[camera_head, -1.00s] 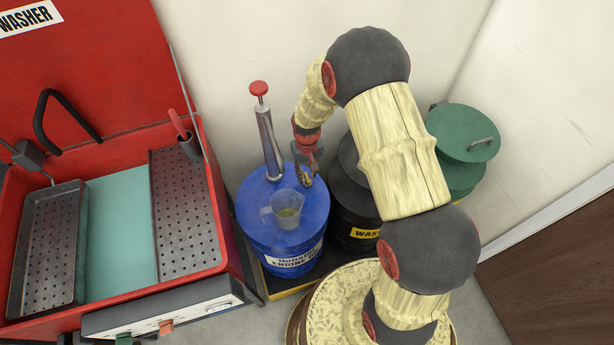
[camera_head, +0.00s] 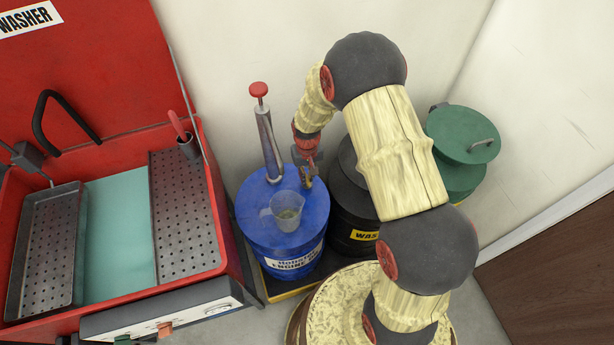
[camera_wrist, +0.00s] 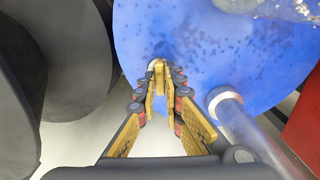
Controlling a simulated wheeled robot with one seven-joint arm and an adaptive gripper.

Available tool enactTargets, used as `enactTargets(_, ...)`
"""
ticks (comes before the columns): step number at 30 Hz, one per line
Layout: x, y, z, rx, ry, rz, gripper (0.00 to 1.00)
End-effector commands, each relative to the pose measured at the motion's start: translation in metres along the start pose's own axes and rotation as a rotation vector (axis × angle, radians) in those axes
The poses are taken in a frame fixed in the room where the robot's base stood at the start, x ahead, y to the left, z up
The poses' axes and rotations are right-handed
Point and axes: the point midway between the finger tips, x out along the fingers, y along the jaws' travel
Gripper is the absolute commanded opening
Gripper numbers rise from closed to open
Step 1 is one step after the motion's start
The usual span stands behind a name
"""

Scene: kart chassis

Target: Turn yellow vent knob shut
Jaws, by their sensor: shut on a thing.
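The blue drum (camera_head: 262,238) stands upright beside the parts washer. My gripper (camera_head: 308,184) reaches down to the right part of its top, behind the clear jug. In the wrist view, my gripper (camera_wrist: 160,84) has its yellow-padded fingers closed in on a small yellow piece, the vent knob (camera_wrist: 159,70), at the drum's top edge. A pale round bit shows just beyond it. The fingers hide most of the knob, and its angle cannot be read. In the head view I cannot pick the knob out from the fingertips.
A clear measuring jug (camera_head: 288,212) sits on the drum's top. A metal pump with a red knob (camera_head: 259,89) rises from the drum; its tube (camera_wrist: 232,112) passes close to my gripper. A black waste drum (camera_head: 352,222) stands right, a green can (camera_head: 460,150) behind it.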

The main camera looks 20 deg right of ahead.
Motion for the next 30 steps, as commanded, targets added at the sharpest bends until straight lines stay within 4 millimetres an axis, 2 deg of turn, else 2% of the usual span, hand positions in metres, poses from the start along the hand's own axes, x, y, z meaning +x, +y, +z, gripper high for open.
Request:
enactTargets(14, -0.0007, 0.0, 0.0001, 0.046, -0.001, 0.0, 0.0)
enactTargets(20, -0.0016, 0.0, 0.0001, 0.16, 0.0, 0.0, 0.0)
enactTargets(30, -0.002, 0.0, -0.0001, 0.47, 0.0, 0.0, 0.0)
